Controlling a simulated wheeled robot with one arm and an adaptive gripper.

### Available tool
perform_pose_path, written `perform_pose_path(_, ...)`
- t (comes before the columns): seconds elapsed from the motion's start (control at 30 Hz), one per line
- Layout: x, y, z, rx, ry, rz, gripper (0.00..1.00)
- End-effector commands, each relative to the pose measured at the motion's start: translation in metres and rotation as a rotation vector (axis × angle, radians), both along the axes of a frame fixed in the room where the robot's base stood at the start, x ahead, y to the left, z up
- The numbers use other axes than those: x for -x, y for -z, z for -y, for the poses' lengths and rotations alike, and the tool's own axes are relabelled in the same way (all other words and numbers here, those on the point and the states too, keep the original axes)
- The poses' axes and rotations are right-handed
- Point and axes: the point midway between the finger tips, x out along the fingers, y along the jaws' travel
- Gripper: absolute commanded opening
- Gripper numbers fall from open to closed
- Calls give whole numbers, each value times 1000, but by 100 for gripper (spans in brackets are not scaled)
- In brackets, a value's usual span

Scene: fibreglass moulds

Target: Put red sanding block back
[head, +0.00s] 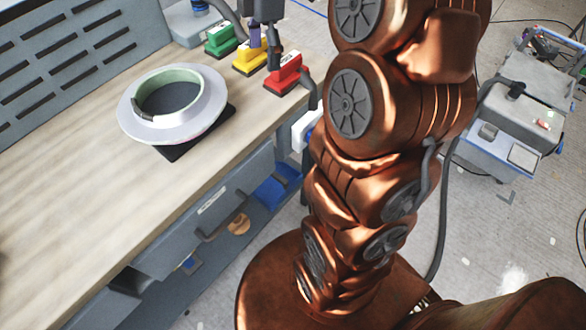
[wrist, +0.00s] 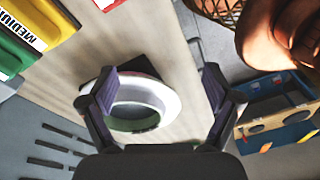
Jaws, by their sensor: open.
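The red sanding block (head: 287,76) stands on the workbench near its front edge, at the right end of a row with the yellow block (head: 250,60) and green block (head: 221,41). My gripper (head: 265,47) is open, with its fingers beside and partly over the yellow and red blocks in the head view; its height above them is unclear. In the wrist view my gripper (wrist: 160,78) has its fingers spread with no block between them. A sliver of the red block (wrist: 106,3) shows at the top edge there, with the yellow block (wrist: 27,24) at upper left.
A pale ring-shaped mould (head: 208,112) sits on a dark base on the workbench (head: 70,190). A slotted grey panel (head: 60,60) stands behind. A drawer (head: 210,205) is below the bench front. A grey cart (head: 505,125) stands at right. The left benchtop is clear.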

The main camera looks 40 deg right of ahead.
Motion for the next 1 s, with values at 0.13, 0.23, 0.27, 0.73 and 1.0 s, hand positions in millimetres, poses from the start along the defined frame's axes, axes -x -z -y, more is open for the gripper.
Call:
perform_pose_path(0.13,40,5,-41,36,197,-45,89)
perform_pose_path(0.23,68,12,-62,64,344,-77,89)
perform_pose_path(0.27,77,13,-68,74,390,-84,89)
perform_pose_path(0.73,218,69,-113,227,1148,-171,89)
perform_pose_path(1.0,250,87,-116,259,1358,-178,89)
